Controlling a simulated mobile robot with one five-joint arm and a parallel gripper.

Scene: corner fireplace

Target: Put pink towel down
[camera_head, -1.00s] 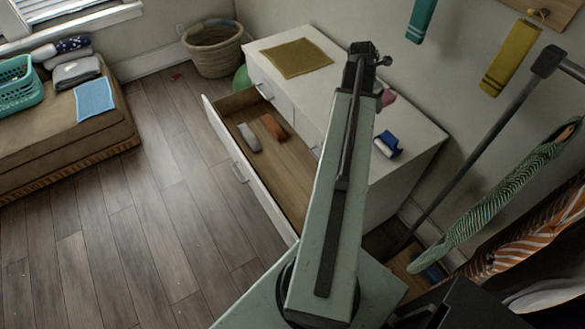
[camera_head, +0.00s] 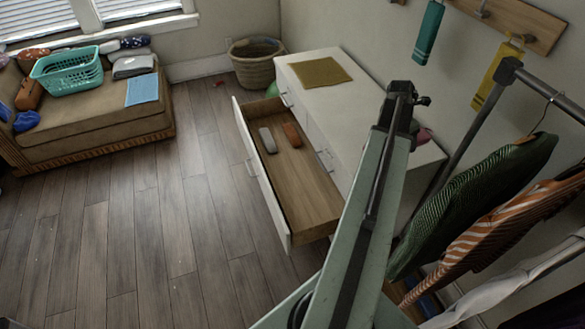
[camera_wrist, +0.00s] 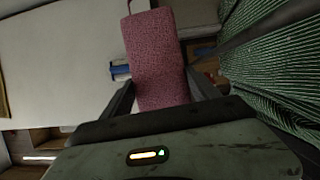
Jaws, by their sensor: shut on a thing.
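The pink towel (camera_wrist: 158,55) is a folded, textured strip in the wrist view. My gripper (camera_wrist: 160,78) is shut on it, with one dark finger on each side. In the head view, only a small pink edge of the towel (camera_head: 424,136) shows to the right of my arm's end. My arm hides the rest, and my fingers are hidden there too. The towel appears in front of the white dresser top (camera_head: 340,98); I cannot tell its height above it.
The dresser's long drawer (camera_head: 312,195) stands open with a grey and a brown item inside. A mustard cloth (camera_head: 320,71) lies on top. A blue-and-white item (camera_wrist: 120,70) is near the towel. Hanging clothes (camera_head: 475,200) crowd the right. Floor (camera_head: 150,220) at left is clear.

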